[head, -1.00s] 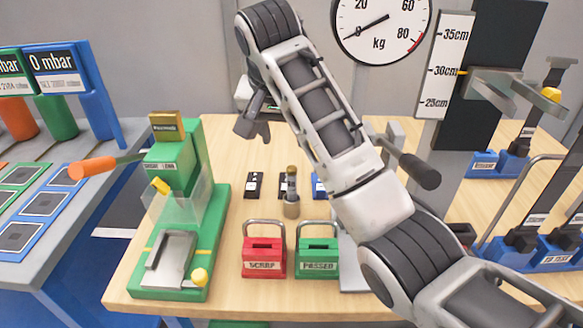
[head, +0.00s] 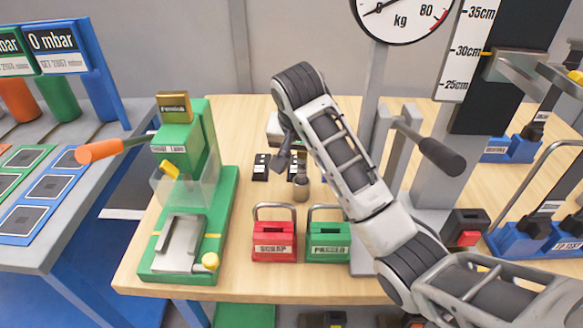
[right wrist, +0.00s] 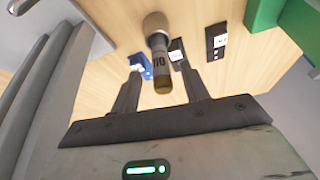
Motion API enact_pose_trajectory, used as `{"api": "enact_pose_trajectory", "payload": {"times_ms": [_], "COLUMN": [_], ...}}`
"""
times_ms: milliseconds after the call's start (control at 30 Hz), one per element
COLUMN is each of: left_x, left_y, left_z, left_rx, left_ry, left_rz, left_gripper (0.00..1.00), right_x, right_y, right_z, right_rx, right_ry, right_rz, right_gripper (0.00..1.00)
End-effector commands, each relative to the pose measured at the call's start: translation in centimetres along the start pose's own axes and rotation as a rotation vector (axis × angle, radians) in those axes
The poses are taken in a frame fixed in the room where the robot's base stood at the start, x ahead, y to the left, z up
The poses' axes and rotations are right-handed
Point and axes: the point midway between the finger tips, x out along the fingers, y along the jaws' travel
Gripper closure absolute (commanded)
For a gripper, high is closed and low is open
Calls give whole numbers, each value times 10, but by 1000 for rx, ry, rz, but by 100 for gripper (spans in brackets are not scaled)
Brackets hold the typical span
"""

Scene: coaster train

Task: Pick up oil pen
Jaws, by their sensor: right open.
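The oil pen (right wrist: 159,63) is a dark cylinder with a printed label, a brownish-gold end and a beige-grey holder cup (right wrist: 156,24) around its other end. In the head view, the cup (head: 301,189) stands on the wooden table behind the red and green boxes; the pen above it is mostly covered. My right gripper (head: 283,158) is just left of and above it. In the right wrist view, my right gripper (right wrist: 162,88) is open, its two dark fingers either side of the pen in the picture. I see no contact. My left gripper is out of view.
A red SCRAP box (head: 274,241) and a green PASSED box (head: 328,241), both with hoop handles, stand in front. A green press (head: 187,200) with an orange lever is at left. A scale column (head: 370,95) stands right. Small dark blocks (head: 261,167) lie behind.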

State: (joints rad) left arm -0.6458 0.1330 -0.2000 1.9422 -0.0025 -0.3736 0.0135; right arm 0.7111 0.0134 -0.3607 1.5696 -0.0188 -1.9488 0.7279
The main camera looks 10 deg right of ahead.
Motion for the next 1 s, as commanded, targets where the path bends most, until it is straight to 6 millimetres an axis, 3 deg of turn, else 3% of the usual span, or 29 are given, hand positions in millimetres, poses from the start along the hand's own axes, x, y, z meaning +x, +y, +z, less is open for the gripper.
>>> {"api": "enact_pose_trajectory", "payload": {"times_ms": [200, 433, 600, 1000], "left_x": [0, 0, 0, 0], "left_y": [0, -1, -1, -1], "left_z": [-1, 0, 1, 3], "left_rx": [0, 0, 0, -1], "left_ry": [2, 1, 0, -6], "left_rz": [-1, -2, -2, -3], "left_gripper": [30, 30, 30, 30], "right_x": [22, 22, 22, 19], "right_y": [7, 7, 6, 5], "right_z": [3, 3, 3, 2], "right_rx": [6, 7, 6, 5], "right_ry": [0, 0, 0, 2], "right_rz": [4, 3, 3, 1], "right_gripper": [55, 55, 100, 100]}}
